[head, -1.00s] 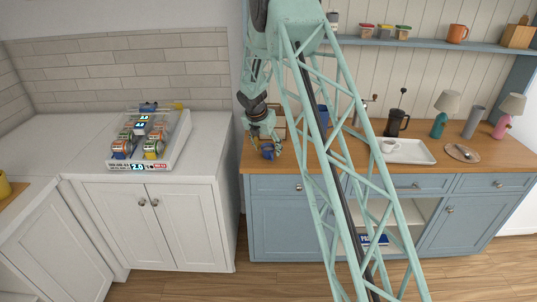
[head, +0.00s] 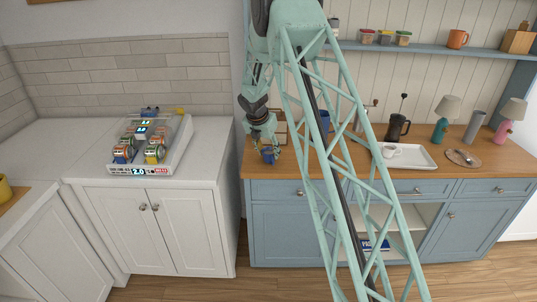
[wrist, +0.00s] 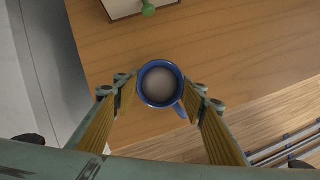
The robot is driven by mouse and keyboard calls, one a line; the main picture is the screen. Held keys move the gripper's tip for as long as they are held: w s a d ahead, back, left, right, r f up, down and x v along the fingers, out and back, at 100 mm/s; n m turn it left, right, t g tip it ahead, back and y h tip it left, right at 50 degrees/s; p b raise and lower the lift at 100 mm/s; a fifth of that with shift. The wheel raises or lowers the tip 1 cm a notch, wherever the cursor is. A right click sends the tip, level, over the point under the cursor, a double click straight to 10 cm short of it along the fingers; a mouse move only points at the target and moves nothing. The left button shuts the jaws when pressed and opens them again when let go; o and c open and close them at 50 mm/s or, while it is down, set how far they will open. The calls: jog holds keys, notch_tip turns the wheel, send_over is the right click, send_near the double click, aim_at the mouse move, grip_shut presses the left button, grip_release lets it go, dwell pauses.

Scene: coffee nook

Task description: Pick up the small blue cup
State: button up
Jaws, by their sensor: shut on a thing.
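The small blue cup (wrist: 145,94) is between the two fingers of my gripper (wrist: 160,98) in the wrist view. I look down into its pale inside, and its handle points to the lower right. In the head view the cup (head: 269,155) is at my gripper (head: 268,146), near the front left edge of the wooden counter (head: 459,178). My gripper is shut on the cup. I cannot tell whether the cup's base touches the counter.
A white tray (head: 425,163) with a white cup (head: 390,152) lies to the right. A French press (head: 396,128) stands behind it. A box with a green knob (wrist: 148,8) is beyond the cup. A display stand (head: 177,152) sits on the white counter at left.

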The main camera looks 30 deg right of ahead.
jog(key=shift+r, duration=1.4)
jog(key=shift+s+r, duration=0.1)
jog(key=shift+s, duration=0.05)
jog(key=s+r, duration=0.1)
jog(key=s, duration=1.4)
jog(key=shift+s+d+r, duration=0.2)
jog(key=shift+s+d, duration=0.15)
jog(key=shift+d, duration=0.05)
